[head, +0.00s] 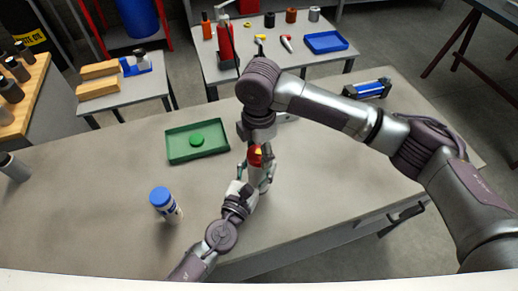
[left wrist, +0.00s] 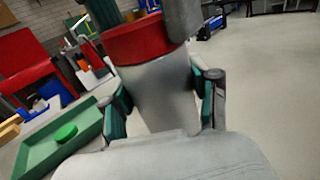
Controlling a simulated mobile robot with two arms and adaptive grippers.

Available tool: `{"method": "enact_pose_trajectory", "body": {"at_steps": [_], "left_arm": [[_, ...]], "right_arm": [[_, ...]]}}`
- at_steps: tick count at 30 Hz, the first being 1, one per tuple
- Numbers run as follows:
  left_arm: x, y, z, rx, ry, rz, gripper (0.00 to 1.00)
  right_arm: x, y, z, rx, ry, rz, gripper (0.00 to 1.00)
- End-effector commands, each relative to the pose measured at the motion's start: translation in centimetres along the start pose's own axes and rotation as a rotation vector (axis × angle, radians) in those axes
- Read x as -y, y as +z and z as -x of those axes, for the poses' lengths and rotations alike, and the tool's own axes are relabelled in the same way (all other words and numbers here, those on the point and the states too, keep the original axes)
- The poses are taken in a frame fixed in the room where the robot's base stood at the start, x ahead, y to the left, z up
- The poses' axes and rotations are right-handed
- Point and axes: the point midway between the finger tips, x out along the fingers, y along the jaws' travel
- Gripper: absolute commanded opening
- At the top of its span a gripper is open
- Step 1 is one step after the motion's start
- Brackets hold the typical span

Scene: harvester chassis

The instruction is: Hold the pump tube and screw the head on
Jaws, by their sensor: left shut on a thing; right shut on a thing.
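The pump tube (left wrist: 160,100) is a pale grey cylinder standing roughly upright in the left wrist view. My left gripper (head: 254,180) is shut around it from the side, with green-padded fingers (left wrist: 165,98) on both sides of the tube. The red head (left wrist: 146,38) sits at the tube's top end. In the head view the head (head: 255,158) shows as a small red and yellow patch. My right gripper (head: 257,151) comes down from above and is shut on the head. Whether the thread is engaged is hidden.
A green tray (head: 180,156) holding a green disc (head: 196,140) lies left of the grippers. A white bottle with a blue cap (head: 160,197) stands nearer on the left. A blue and silver cylinder (head: 367,88) lies at the back right.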

Motion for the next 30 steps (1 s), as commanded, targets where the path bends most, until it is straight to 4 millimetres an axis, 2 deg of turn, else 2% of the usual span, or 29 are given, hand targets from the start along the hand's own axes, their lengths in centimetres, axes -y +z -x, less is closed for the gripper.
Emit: {"method": "enact_pose_trajectory", "body": {"at_steps": [15, 19, 23, 24, 28, 30], "left_arm": [[0.18, 0.0, 0.03, 0.0, -0.004, 0.0, 0.0], [0.2, 0.01, 0.03, 0.0, -0.004, 0.0, 0.0], [0.22, 0.01, 0.04, 0.0, -0.005, 0.0, 0.0], [0.22, 0.01, 0.04, 0.0, -0.005, -0.001, 0.0], [0.19, 0.01, 0.03, 0.0, -0.004, 0.0, 0.0], [0.17, 0.01, 0.03, 0.0, -0.004, 0.0, 0.0]], "right_arm": [[-0.05, -0.17, -0.11, -0.006, -0.001, -1.33, 0.2], [-0.05, -0.15, -0.11, -0.005, -0.001, -1.567, 0.2], [-0.1, -0.02, -0.04, -0.003, 0.003, -1.55, 0.2], [-0.11, -0.02, -0.04, -0.003, 0.004, -1.549, 0.65], [-0.09, -0.02, -0.04, -0.003, 0.003, -1.548, 0.86], [-0.08, -0.02, -0.05, -0.002, 0.003, -1.547, 0.86]]}}
